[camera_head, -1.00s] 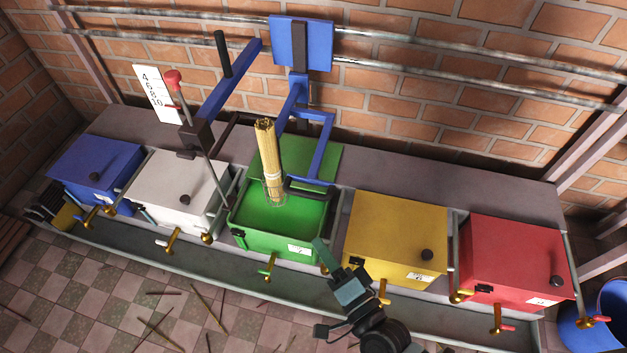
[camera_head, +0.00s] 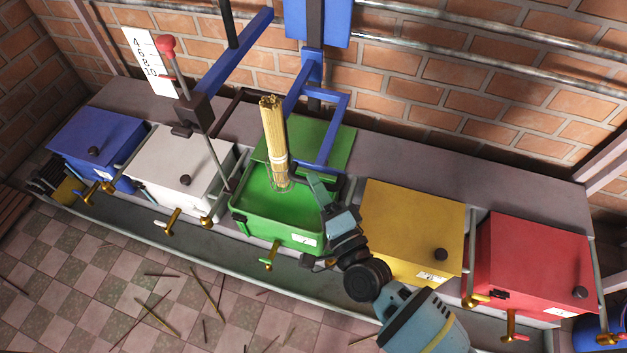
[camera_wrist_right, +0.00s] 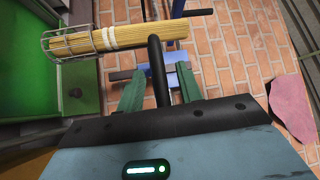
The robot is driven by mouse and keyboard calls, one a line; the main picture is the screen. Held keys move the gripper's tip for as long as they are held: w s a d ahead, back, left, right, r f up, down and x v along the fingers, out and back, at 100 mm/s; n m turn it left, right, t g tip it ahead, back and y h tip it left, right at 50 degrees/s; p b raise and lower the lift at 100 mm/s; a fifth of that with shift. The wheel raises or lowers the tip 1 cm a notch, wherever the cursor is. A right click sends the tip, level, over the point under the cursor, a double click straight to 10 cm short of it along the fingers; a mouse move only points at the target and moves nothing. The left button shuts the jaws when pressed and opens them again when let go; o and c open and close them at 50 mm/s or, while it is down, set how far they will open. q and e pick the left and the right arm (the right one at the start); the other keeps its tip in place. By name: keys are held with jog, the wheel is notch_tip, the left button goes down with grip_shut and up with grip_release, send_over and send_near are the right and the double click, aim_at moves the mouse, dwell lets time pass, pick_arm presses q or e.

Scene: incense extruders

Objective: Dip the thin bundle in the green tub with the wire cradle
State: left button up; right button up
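The green tub (camera_head: 300,210) stands open in the row, its green lid (camera_head: 335,142) tipped back behind it. The thin tan bundle (camera_head: 274,130) stands nearly upright in the wire cradle (camera_head: 279,182), over the tub's opening; I cannot tell whether its lower end touches liquid. In the right wrist view the bundle (camera_wrist_right: 150,35) lies across the top, its end inside the cradle (camera_wrist_right: 68,42). My right gripper (camera_head: 314,181) is at the tub's right rear rim. Its green fingers (camera_wrist_right: 158,84) are apart, with a black handle bar (camera_wrist_right: 157,65) between them. My left gripper is not in view.
Closed blue (camera_head: 95,145) and white (camera_head: 180,165) tubs stand left, yellow (camera_head: 413,225) and red (camera_head: 530,255) right. A blue arm frame (camera_head: 340,115) hangs above the green tub. A red-knobbed lever (camera_head: 167,46) stands left of it. Brass taps line the front.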

jog(key=shift+x, duration=0.95)
jog(key=shift+c, duration=0.2)
grip_shut()
